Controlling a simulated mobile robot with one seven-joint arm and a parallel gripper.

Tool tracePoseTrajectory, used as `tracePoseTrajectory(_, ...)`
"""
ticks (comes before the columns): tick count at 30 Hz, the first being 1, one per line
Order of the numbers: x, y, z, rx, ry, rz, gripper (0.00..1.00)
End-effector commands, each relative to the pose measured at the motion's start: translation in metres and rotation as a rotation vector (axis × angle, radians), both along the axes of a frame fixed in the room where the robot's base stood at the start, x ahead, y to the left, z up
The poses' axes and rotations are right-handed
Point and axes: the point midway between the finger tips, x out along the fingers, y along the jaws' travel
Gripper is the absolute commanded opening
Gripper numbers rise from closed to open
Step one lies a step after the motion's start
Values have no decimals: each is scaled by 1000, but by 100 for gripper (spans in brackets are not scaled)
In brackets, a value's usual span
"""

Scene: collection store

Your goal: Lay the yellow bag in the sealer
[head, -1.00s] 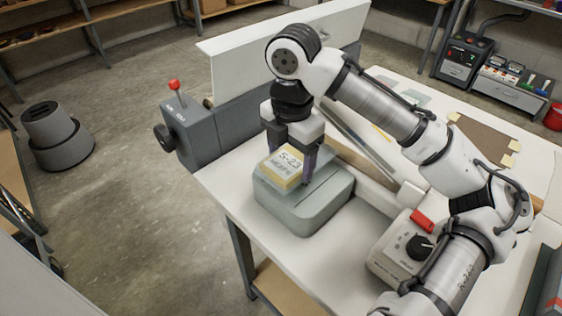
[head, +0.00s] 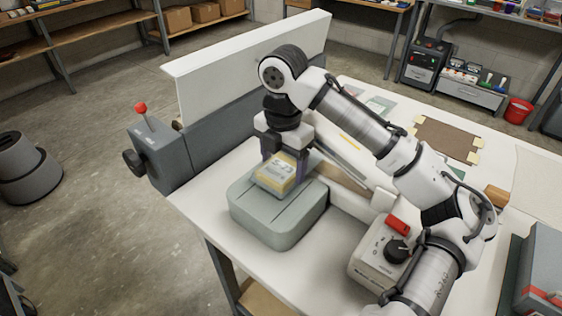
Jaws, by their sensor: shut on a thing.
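The yellow bag (head: 274,177) is a small yellow pouch marked "S-23". My gripper (head: 285,168) is shut on it, one finger on either side, and points down. The bag is over the back part of a grey-green rounded block (head: 262,222); I cannot tell whether it touches it. What looks like the sealer is a cream unit (head: 372,262) with a black dial and a red part on top. A long pale bar runs from it toward the upper left, behind the block. My gripper and the bag hide part of this bar.
A grey machine (head: 162,150) with a red-knobbed lever and a tall white panel (head: 250,68) stands along the table's left side. A brown sheet (head: 447,138) lies at the back right. The white table (head: 215,225) is bare near its front left edge.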

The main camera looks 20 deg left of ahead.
Motion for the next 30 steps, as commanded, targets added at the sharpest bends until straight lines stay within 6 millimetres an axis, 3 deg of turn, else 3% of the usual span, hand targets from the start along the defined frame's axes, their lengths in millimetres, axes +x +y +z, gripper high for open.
tracePoseTrajectory(29,0,0,-11,0,1,0,49)
tracePoseTrajectory(30,0,0,-11,0,0,0,73)
